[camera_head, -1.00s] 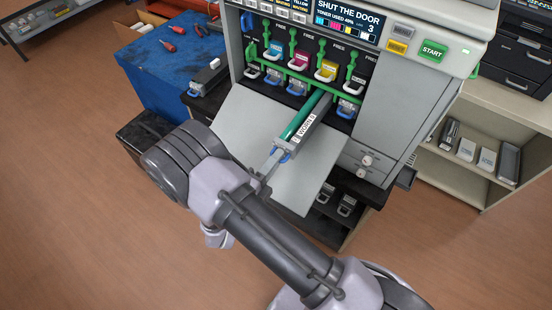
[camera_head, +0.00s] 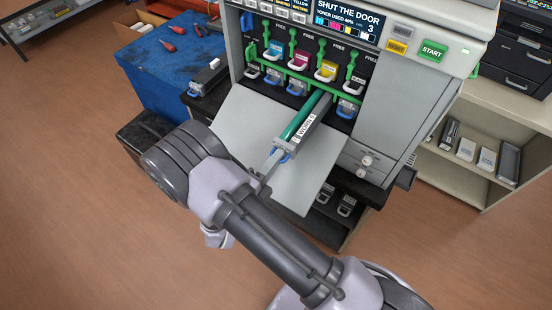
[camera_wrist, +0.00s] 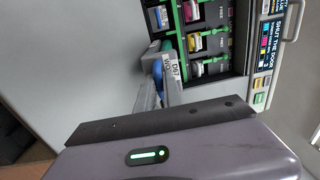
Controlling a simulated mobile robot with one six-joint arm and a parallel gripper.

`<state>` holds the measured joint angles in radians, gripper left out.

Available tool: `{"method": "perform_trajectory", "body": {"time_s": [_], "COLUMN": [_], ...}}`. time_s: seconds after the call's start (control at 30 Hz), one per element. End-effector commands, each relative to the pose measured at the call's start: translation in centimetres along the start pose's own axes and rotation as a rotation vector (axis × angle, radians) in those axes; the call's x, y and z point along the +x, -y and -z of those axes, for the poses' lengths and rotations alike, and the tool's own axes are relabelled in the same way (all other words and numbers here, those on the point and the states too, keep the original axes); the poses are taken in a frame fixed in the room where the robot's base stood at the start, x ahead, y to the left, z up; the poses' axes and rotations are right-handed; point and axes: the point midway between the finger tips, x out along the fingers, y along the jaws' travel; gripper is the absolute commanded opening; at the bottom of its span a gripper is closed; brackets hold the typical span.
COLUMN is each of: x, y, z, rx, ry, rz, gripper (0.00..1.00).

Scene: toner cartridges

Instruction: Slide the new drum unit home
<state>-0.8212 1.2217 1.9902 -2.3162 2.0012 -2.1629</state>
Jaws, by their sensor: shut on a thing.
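A long drum unit (camera_head: 307,122) with a green drum and a white label that seems to read "WORN" sticks out of the printer (camera_head: 400,100) at a slant, over the open grey door flap (camera_head: 245,115). Its far end is inside the lower row, below the yellow cartridge. My gripper (camera_head: 272,161) is shut on the blue handle (camera_head: 282,155) at its near end. In the wrist view, the fingers (camera_wrist: 163,95) reach the handle (camera_wrist: 158,68), and the label (camera_wrist: 175,70) shows beside it. The fingertips are partly hidden in the head view.
Other blue-handled units (camera_head: 347,109) sit in the lower row, with coloured cartridges (camera_head: 326,70) above. A dark unit (camera_head: 208,77) lies on the black surface at left. The screen (camera_head: 350,18) reads "SHUT THE DOOR". A shelf (camera_head: 490,140) stands right; open floor lies in front.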

Motion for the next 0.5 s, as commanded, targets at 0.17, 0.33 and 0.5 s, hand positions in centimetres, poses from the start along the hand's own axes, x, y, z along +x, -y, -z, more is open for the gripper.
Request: {"method": "perform_trajectory", "body": {"time_s": [0.17, 0.33, 0.5], "x": [-0.01, -0.01, 0.02], "y": [-0.04, 0.01, 0.51], "z": [0.02, 0.02, 0.02], "rx": [-0.001, 0.001, 0.000], "ry": [0.000, -0.001, -0.001], "rz": [0.000, 0.001, 0.001], "gripper": [0.00, 0.00, 0.00]}}
